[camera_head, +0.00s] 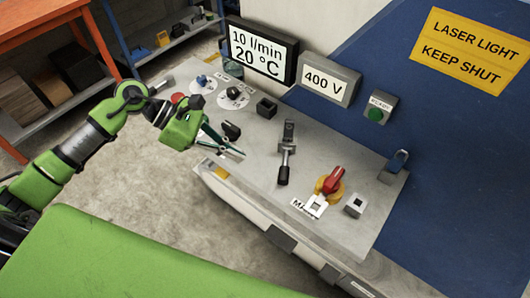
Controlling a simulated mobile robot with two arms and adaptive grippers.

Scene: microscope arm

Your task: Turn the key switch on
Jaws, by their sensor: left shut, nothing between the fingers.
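My left gripper (238,152) comes in from the left over the front left part of the grey panel. It is shut with nothing held. A small dark block (231,131) sits right by its fingers; I cannot tell whether they touch. No key shows clearly, so I cannot tell which fitting is the key switch. A red rotary handle on a yellow base (330,183) stands at the panel's right front, well apart from the gripper, beside a partly readable label. My right gripper is not in view.
The grey panel (262,183) also carries a lever with a black grip (285,155), a black box (266,107), a blue knob (202,80), a black knob (233,93) and a padlock (396,163). A display (262,52) and a 400 V box (328,80) stand behind.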

